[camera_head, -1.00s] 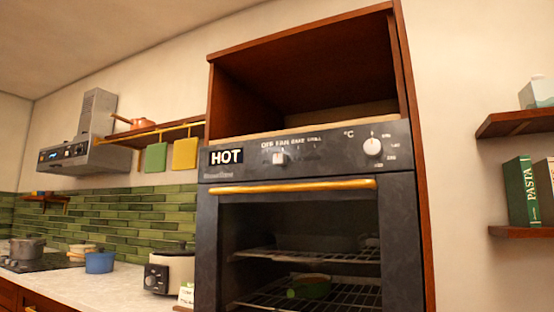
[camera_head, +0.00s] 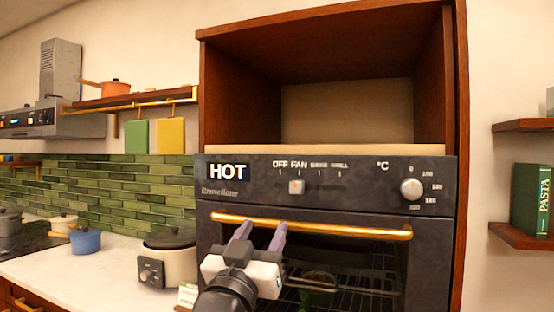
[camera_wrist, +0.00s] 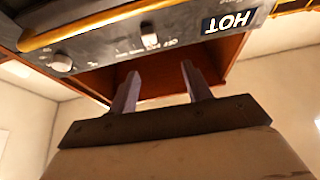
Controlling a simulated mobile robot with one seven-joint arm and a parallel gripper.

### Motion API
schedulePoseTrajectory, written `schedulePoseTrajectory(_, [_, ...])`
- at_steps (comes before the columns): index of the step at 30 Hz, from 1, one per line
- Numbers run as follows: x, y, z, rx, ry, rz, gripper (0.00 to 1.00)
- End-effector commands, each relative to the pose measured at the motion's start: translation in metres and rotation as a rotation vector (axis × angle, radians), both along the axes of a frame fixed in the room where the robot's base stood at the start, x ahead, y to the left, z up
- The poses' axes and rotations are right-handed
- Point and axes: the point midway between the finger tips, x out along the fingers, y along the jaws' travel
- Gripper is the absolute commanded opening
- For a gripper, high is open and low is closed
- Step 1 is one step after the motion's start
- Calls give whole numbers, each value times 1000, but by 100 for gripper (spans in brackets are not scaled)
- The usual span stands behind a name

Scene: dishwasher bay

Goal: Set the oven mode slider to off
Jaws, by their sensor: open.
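The oven (camera_head: 225,190) has a dark control panel under an open wooden cabinet space. Its mode slider (camera_head: 296,187) is a small pale knob below the labels OFF, FAN, BAKE and GRILL. It stands under FAN, just right of OFF. In the wrist view the slider (camera_wrist: 149,36) appears upside down above my fingertips. My gripper (camera_head: 261,229) is open and empty, fingers pointing up, below and left of the slider and in front of the handle's left part. In the wrist view both fingers (camera_wrist: 160,72) are spread, apart from the slider.
The gold oven handle (camera_head: 330,229) juts out below the panel. A round temperature knob (camera_head: 411,188) sits right of the slider, and a HOT sign (camera_head: 228,172) left. A cooker pot (camera_head: 168,262) stands on the counter at left. Space before the panel is clear.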

Motion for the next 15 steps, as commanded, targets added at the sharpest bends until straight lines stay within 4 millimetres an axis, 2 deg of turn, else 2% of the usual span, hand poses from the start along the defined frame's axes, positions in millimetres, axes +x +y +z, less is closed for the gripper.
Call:
schedulePoseTrajectory(1, [2,-10,7,14,19,-26,49])
schedulePoseTrajectory(3, [5,-19,7,27,37,-47,49])
schedulePoseTrajectory(8, [16,-25,11,32,47,-55,49])
schedulePoseTrajectory(15, [58,-38,31,31,47,-54,49])
